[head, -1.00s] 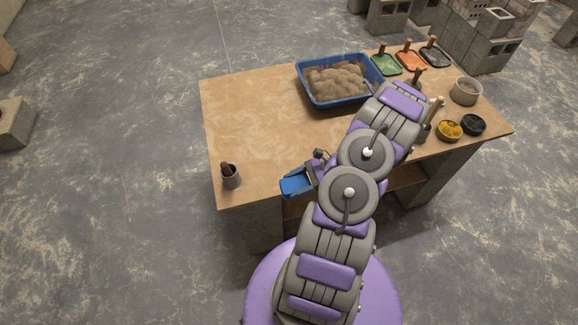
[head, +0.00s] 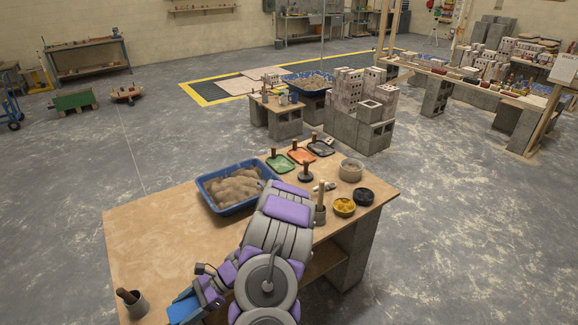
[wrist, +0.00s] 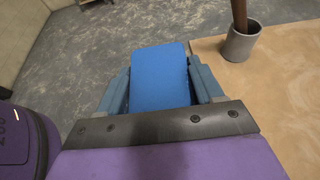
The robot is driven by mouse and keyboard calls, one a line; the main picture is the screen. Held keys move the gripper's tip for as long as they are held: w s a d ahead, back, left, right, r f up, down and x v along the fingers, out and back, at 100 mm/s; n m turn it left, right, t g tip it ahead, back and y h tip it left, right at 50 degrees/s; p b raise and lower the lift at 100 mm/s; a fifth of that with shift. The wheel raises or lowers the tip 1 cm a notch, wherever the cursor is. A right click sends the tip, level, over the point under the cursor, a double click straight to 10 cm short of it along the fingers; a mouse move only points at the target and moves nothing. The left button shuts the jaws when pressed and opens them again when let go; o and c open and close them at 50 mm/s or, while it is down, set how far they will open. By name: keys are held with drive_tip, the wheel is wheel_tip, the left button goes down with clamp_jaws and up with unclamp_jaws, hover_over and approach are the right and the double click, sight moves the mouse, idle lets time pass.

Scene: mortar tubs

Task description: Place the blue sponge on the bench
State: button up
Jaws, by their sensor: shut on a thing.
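The blue sponge (wrist: 160,78) is between the two grey-blue fingers of my gripper (wrist: 163,84) in the wrist view, which is shut on it. In the head view the sponge (head: 184,309) and my gripper (head: 196,302) are at the lower left, at the near edge of the wooden bench (head: 150,225). In the wrist view the sponge shows against the floor, just left of the edge of the bench (wrist: 275,80). Whether the sponge touches the bench cannot be told.
A grey cup with a brown handle (head: 133,302) stands on the bench's near left corner. A blue tub of mortar (head: 232,188) sits at the back. Trowels, a yellow bowl (head: 344,207) and a black bowl (head: 364,197) stand on the right. The bench's left middle is clear.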

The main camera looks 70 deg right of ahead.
drive_tip(key=w+a+r, duration=0.5)
drive_tip(key=w+a, duration=0.2)
drive_tip(key=a, duration=0.1)
drive_tip(key=w+a+r, duration=0.5)
drive_tip(key=w+a, duration=0.2)
drive_tip(key=a, duration=0.1)
drive_tip(key=shift+w+a+r, duration=0.15)
drive_tip(key=shift+a+r, duration=0.05)
drive_tip(key=shift+a, duration=0.2)
